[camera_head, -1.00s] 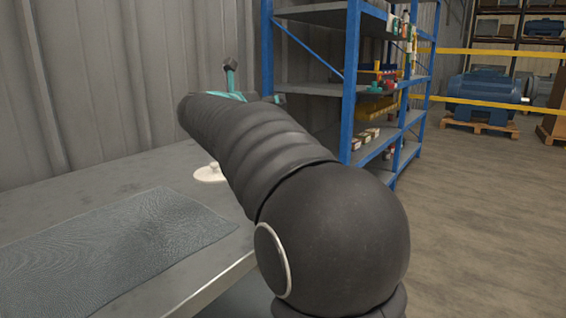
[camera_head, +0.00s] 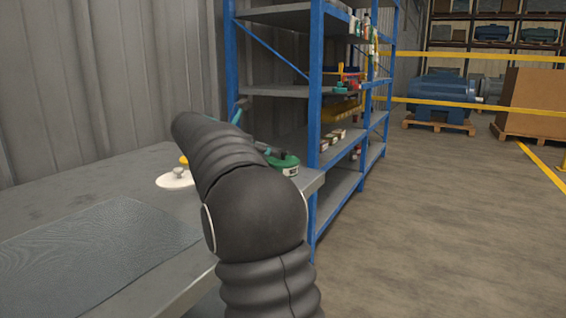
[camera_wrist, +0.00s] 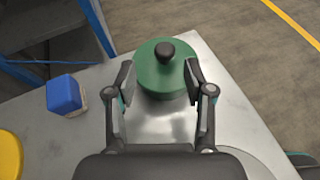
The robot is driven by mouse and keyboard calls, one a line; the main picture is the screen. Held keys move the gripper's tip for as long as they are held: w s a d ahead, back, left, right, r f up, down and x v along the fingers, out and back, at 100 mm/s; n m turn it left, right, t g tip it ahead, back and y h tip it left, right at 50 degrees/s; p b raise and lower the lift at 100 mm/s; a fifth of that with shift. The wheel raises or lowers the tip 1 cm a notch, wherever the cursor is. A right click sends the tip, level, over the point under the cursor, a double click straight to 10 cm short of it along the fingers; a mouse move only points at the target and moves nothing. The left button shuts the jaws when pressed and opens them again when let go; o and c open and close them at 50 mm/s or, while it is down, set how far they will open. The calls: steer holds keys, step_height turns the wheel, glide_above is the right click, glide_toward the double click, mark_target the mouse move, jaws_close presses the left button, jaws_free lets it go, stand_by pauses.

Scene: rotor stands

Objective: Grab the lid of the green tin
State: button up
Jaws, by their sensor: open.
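The green tin (camera_wrist: 164,86) stands on the metal table near its corner. In the wrist view its round green lid (camera_wrist: 147,72) has a black knob (camera_wrist: 165,50) on top. My gripper (camera_wrist: 159,80) is open, with one finger on each side of the tin's near part. I cannot tell whether the fingers touch it. In the head view the green tin (camera_head: 287,164) shows at the table's far right end, partly hidden by my arm.
A blue box (camera_wrist: 64,94) and a yellow round thing (camera_wrist: 9,158) are left of the gripper. A white lid-like disc (camera_head: 175,180) and a grey mat (camera_head: 100,240) lie on the table. A blue shelf rack (camera_head: 314,90) stands just behind the table.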

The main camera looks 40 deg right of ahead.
mark_target(283, 151)
steer(key=shift+s+r+x, duration=0.1)
steer(key=shift+x, duration=0.85)
steer(key=shift+s+r+x, duration=0.1)
steer(key=shift+s+x, duration=0.05)
steer(key=shift+x, duration=0.75)
steer(key=shift+s+r+x, duration=0.1)
steer(key=shift+r+x, duration=0.05)
steer(key=shift+x, duration=0.8)
jaws_close()
